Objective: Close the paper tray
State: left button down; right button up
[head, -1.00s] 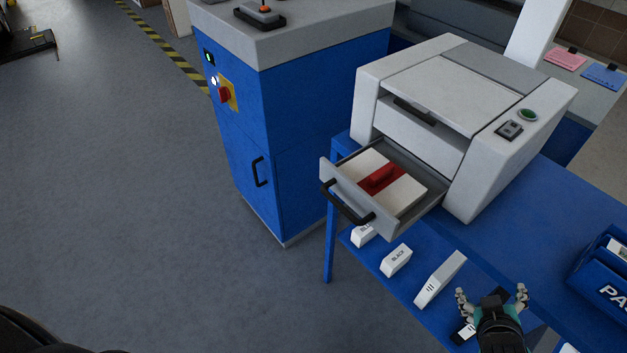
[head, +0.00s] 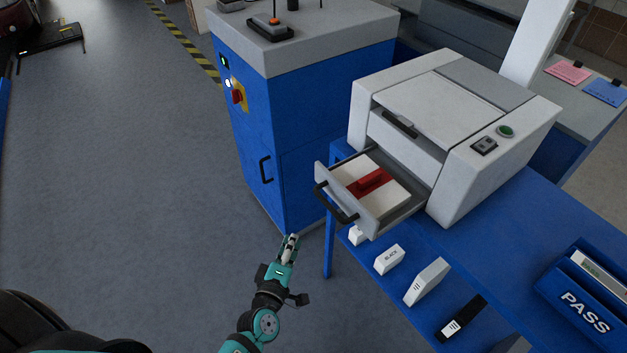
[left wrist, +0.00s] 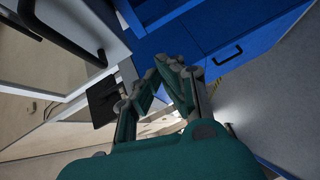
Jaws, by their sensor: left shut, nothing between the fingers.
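The paper tray (head: 402,210) is a grey drawer pulled out from the front of the white printer (head: 440,120). It holds white paper with a red band and has a black handle (head: 336,205) on its front. My left gripper (head: 292,240) is shut and empty, in front of and a little below the tray, to the left of the handle and apart from it. In the left wrist view its fingers (left wrist: 168,72) meet at the tips, and a dark handle (left wrist: 62,30) shows at the upper left. My right gripper is out of view.
The printer stands on a blue table (head: 490,235) with several cartridges on the shelf below. A blue PASS bin (head: 585,310) is at the right. A blue cabinet (head: 300,130) stands left of the printer.

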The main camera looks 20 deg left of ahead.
pick_arm(q)
notch_tip(320, 180, up, 8)
jog(key=a+n+t+y, duration=0.1)
jog(key=n+y, duration=0.1)
jog(key=n, duration=0.1)
jog(key=w, duration=1.3)
jog(key=shift+w+d+f+b, duration=0.2)
jog(key=shift+w+d+b, duration=0.15)
jog(key=shift+d+b, duration=0.1)
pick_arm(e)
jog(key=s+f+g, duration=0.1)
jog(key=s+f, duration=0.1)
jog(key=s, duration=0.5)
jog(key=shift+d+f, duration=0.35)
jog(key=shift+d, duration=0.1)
pick_arm(q)
jog(key=shift+w+a, duration=0.1)
jog(key=shift+w, duration=0.05)
